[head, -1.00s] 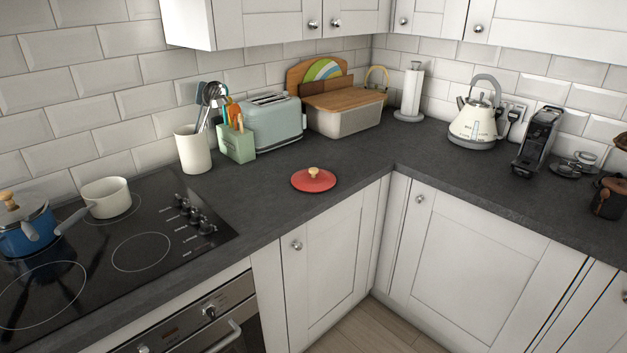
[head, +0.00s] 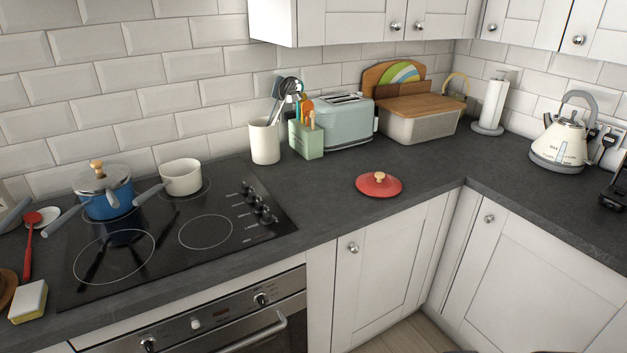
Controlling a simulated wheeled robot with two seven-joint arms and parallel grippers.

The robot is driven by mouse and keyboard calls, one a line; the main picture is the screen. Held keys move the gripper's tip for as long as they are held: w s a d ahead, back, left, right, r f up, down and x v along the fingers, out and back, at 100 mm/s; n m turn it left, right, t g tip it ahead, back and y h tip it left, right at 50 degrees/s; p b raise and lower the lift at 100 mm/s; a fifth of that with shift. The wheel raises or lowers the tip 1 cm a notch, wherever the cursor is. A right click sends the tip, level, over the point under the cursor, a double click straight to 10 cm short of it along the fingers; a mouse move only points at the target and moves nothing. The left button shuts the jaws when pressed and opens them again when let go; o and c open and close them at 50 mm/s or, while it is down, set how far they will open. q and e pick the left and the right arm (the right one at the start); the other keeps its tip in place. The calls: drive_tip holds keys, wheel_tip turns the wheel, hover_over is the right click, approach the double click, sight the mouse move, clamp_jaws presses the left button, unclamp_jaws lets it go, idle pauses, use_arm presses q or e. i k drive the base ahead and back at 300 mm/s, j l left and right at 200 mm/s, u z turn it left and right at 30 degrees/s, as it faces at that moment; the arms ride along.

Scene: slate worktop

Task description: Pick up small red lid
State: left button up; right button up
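The small red lid (head: 379,187) lies flat on the slate worktop (head: 330,213), near its front edge and left of the inner corner. A round wooden knob (head: 379,176) stands up from its middle. Nothing covers the lid, and the worktop around it is bare. Neither of my grippers shows clearly in the head view. Dark shapes at the bottom edge, right of centre, are too cut off to identify.
A green utensil block (head: 306,139), a toaster (head: 344,121) and a bread bin (head: 420,117) stand behind the lid. The hob (head: 165,240) is to the left, with a blue pot (head: 105,196) and a cream saucepan (head: 181,177). A kettle (head: 560,145) stands at the right.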

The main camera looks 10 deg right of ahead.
sight(376, 184)
drive_tip(key=i+l+u, duration=0.2)
drive_tip(key=l+u, duration=0.15)
drive_tip(key=u, duration=0.15)
drive_tip(key=i+l+u, duration=0.1)
drive_tip(key=l+u, duration=1)
drive_tip(key=l, duration=0.95)
drive_tip(key=l+u, duration=0.15)
drive_tip(key=l, duration=0.9)
drive_tip(key=k, duration=0.05)
